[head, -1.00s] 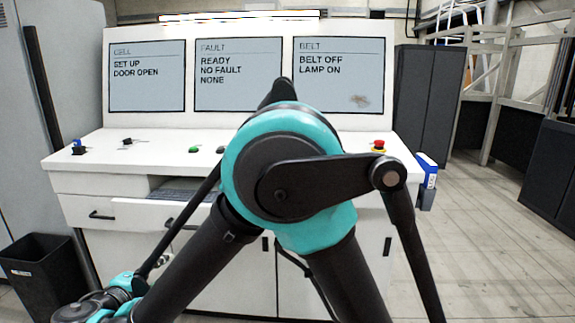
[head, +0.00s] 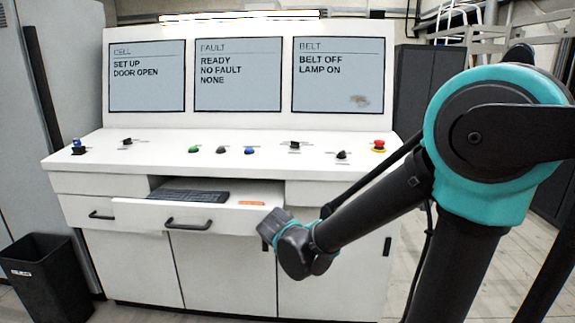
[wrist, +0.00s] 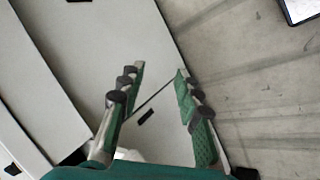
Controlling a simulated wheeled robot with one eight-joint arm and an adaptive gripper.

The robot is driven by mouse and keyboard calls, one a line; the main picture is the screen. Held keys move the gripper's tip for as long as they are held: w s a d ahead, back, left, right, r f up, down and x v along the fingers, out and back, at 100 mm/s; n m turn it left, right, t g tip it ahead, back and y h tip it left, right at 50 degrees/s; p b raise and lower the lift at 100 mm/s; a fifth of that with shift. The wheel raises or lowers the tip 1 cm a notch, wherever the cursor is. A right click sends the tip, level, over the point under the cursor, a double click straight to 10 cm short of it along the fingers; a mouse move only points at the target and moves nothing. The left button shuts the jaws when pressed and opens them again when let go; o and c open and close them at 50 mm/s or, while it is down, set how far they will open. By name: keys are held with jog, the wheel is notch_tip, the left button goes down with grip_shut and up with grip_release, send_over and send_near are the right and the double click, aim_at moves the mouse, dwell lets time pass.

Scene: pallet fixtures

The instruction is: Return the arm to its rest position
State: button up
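My arm's teal-and-black elbow stands large at the right of the head view, with the forearm reaching down and left. Its wrist end hangs in front of the console's lower front, near the open drawer (head: 138,214). In the wrist view my gripper (wrist: 159,72) is open, its two green-padded fingers well apart with nothing between them. Beyond the fingers are a white panel and the grey floor. The fingers cannot be made out clearly in the head view.
The white console (head: 70,160) has three screens, a green button (head: 194,149) and a red stop button (head: 379,145). The drawer holds a keyboard (head: 190,196) and an orange item (head: 252,203). A black bin (head: 45,285) stands at lower left. Dark cabinets stand behind at right.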

jog(key=s+d+f+m+g+y, duration=0.1)
jog(key=s+d+f+m+y, duration=0.2)
jog(key=d, duration=1.1)
jog(key=s+f+m, duration=0.2)
jog(key=s+m, duration=0.3)
jog(key=s, duration=0.2)
jog(key=shift+s+y, duration=0.15)
jog(key=shift+y, duration=0.15)
jog(key=shift+a+f, duration=0.1)
jog(key=shift+a, duration=0.05)
dwell(0.6)
